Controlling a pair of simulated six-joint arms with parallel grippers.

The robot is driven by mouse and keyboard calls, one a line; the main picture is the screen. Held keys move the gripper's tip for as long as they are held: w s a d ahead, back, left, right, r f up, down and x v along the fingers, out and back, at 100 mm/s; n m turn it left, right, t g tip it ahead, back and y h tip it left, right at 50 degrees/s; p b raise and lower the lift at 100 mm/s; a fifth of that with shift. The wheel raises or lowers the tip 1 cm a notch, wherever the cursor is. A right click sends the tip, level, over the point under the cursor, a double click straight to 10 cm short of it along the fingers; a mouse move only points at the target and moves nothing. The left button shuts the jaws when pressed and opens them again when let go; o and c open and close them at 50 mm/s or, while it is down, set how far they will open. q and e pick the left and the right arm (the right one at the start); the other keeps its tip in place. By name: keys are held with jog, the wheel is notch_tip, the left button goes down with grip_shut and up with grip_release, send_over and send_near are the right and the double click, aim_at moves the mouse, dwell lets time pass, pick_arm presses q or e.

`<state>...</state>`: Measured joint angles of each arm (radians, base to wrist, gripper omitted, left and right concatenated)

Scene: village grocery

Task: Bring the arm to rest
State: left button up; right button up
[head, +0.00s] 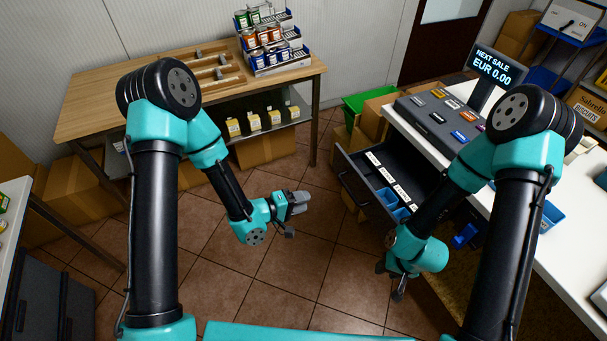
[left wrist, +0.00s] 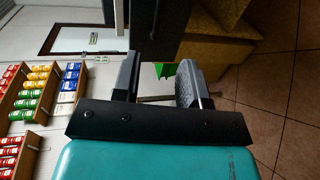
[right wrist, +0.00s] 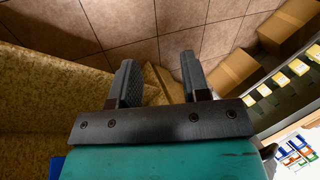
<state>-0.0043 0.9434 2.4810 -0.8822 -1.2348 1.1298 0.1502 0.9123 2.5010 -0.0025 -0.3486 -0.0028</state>
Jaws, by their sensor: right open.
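My left gripper (head: 294,213) hangs over the tiled floor in the middle of the head view, touching nothing. In the left wrist view (left wrist: 160,85) its two fingers stand apart with nothing between them. My right gripper (head: 388,282) points down in front of the open cash drawer (head: 352,181), at its lower left end. In the right wrist view (right wrist: 160,85) its fingers are apart and the gap is empty.
A wooden table (head: 110,95) with a rack of cans (head: 262,40) stands at the back left. The white counter (head: 565,240) with the cash register (head: 440,115) is at the right. A green crate (head: 368,104) and cardboard boxes (head: 268,150) stand behind. The central floor (head: 300,260) is clear.

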aim_at(349, 189)
pick_arm(q)
jog(key=x, duration=1.6)
jog(key=v, duration=1.2)
jog(key=shift+a, duration=0.25)
jog(key=shift+s, duration=0.1)
jog(key=shift+x, duration=6.95)
jog(key=shift+r, duration=0.15)
